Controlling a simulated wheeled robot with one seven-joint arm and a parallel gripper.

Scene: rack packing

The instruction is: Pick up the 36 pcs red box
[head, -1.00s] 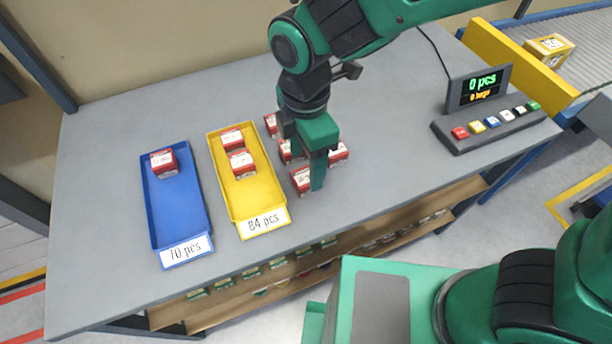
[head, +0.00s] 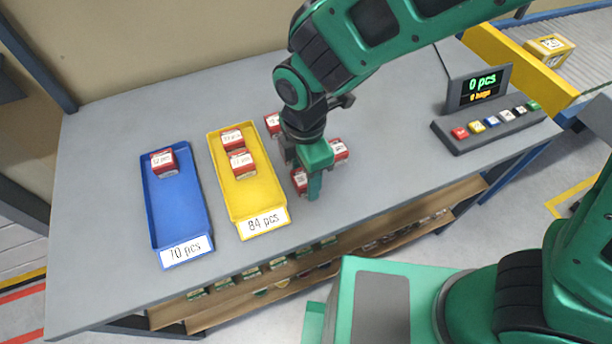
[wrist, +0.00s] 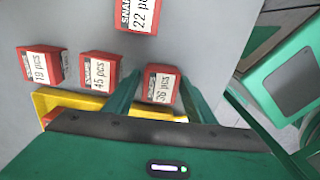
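The 36 pcs red box (wrist: 161,85) has a white label and sits between the two fingers of my gripper (wrist: 160,92) in the wrist view. The fingers stand apart, one on each side of it, and a narrow gap seems to show at the left finger. I see no clear sign of a grasp. In the head view my gripper (head: 313,185) is low over the table among the loose red boxes. A red box (head: 298,180), probably this one, shows partly behind a finger; its label is not readable there.
Other red boxes lie close by: 45 pcs (wrist: 99,72), 19 pcs (wrist: 40,66) and 22 pcs (wrist: 139,14). A yellow tray (head: 262,205) marked 84 pcs and a blue tray (head: 178,225) marked 70 pcs hold red boxes. A button panel (head: 495,128) stands right.

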